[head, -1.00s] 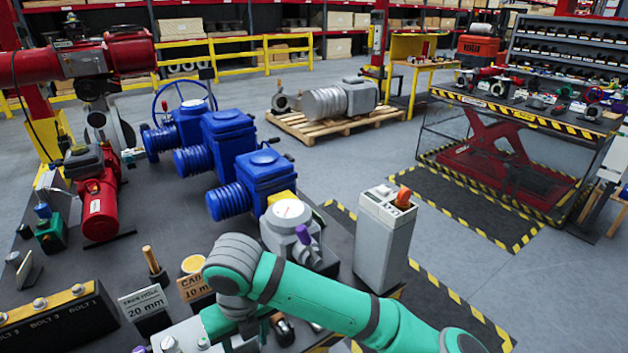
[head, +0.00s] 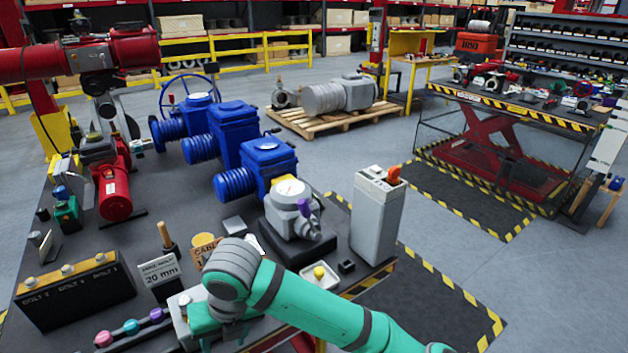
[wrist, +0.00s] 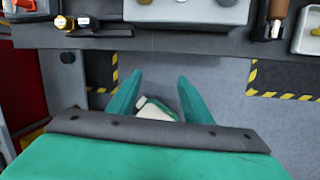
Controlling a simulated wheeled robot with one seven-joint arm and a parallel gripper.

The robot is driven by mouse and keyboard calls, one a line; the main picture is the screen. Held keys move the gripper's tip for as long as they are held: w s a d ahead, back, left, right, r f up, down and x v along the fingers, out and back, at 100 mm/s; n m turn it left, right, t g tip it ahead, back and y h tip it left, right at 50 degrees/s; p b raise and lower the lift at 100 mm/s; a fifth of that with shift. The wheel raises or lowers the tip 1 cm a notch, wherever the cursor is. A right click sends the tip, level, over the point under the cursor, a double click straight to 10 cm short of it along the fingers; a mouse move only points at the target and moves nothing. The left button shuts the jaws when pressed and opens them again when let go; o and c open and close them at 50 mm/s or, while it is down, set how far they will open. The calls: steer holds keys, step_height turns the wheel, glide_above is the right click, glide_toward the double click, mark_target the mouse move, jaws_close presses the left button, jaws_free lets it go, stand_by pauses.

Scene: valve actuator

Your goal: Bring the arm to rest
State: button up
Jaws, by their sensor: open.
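My green arm (head: 318,315) reaches in from the lower right in the head view, bent at a rounded joint (head: 232,268) in front of the bench. Its far part drops toward the bottom edge, and my gripper cannot be made out there. In the wrist view my gripper (wrist: 160,82) is open, its two green fingers apart, with nothing held between them. The fingers point at the bench's edge (wrist: 150,41), with grey floor below it. A small green and white shape (wrist: 155,109) shows between the fingers, lower down; I cannot tell what it is.
The dark bench holds blue valve actuators (head: 238,135), a grey actuator with a white dial (head: 290,208), a grey box with an orange switch (head: 378,215), a small tray with a yellow button (head: 320,275) and a bolt block (head: 75,290). Open floor (head: 450,265) lies to the right.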

steer(key=w+a+r+m+t+y, duration=0.1)
steer(key=a+r+m+t+y, duration=0.2)
steer(key=a+m+y, duration=0.4)
steer(key=w+a+r+m+t+y, duration=0.1)
steer(key=a+r+m+t+y, duration=0.15)
steer(key=a+m+y, duration=0.45)
steer(key=s+d+f+m+t+h, duration=0.3)
steer(key=d+f+m+t+h, duration=0.25)
steer(key=d+f+m, duration=0.5)
steer(key=s+d+f+m+t+h, duration=0.45)
steer(key=d+m+h, duration=0.25)
steer(key=m, duration=0.6)
steer(key=s+d+f+m+h, duration=0.2)
steer(key=s+d, duration=0.5)
steer(key=s, duration=0.4)
steer(key=s+d+f+m+g+h, duration=0.1)
steer(key=s+d+f+m+h, duration=0.1)
steer(key=s+d, duration=0.5)
steer(key=s, duration=0.3)
steer(key=shift+s+d, duration=0.4)
steer(key=shift+f, duration=0.1)
